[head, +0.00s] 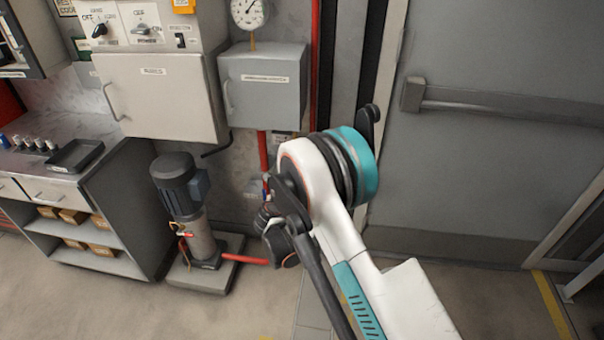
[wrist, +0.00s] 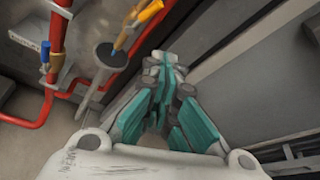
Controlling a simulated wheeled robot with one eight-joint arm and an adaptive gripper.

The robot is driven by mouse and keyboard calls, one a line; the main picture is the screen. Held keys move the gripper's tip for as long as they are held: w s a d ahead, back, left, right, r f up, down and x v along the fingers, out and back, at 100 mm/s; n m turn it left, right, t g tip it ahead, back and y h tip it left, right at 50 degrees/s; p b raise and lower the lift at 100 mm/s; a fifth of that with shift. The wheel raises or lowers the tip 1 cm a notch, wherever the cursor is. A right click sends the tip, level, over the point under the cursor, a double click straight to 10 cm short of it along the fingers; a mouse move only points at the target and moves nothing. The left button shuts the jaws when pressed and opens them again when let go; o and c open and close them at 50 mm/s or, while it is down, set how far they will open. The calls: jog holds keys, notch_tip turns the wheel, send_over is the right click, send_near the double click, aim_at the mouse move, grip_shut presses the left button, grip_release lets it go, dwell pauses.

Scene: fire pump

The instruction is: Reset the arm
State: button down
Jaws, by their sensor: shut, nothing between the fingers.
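My arm shows in the head view, reaching up from the lower right in white and teal and bending at a large joint in the middle.
A grey pump (head: 190,205) stands on a plinth left of my arm. Control cabinets (head: 160,95) hang on the wall behind. A grey door with a push bar (head: 510,105) is at right. The floor at lower left is clear.

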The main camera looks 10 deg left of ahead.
jog(key=shift+s+a, duration=0.2)
jog(key=shift+s, duration=0.35)
